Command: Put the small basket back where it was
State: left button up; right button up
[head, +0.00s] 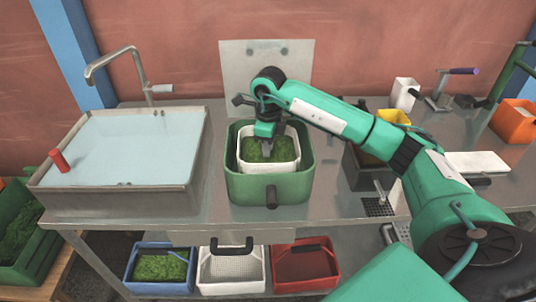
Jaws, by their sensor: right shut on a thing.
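A small white basket (270,168) with green leafy stuff in it sits inside a larger green container (238,188) on the metal counter. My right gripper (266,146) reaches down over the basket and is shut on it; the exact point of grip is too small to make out. I cannot tell whether the basket rests on the container's bottom or hangs within it. My left gripper is out of view.
A sink (190,185) with a tap (110,56) is at left. Below, a shelf holds a blue bin (160,288), a white bin (232,285) and a red bin (305,285). Yellow and orange containers are at right. My right arm covers the counter's right part.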

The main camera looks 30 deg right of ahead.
notch_tip(320, 180, down, 3)
jog(key=shift+f+p, duration=0.1)
jog(key=shift+p, duration=0.25)
jog(key=shift+f, duration=0.2)
jog(key=o, duration=0.7)
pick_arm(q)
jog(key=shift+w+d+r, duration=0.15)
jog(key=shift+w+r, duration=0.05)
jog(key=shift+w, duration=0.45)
pick_arm(e)
jog(key=shift+o, duration=1.4)
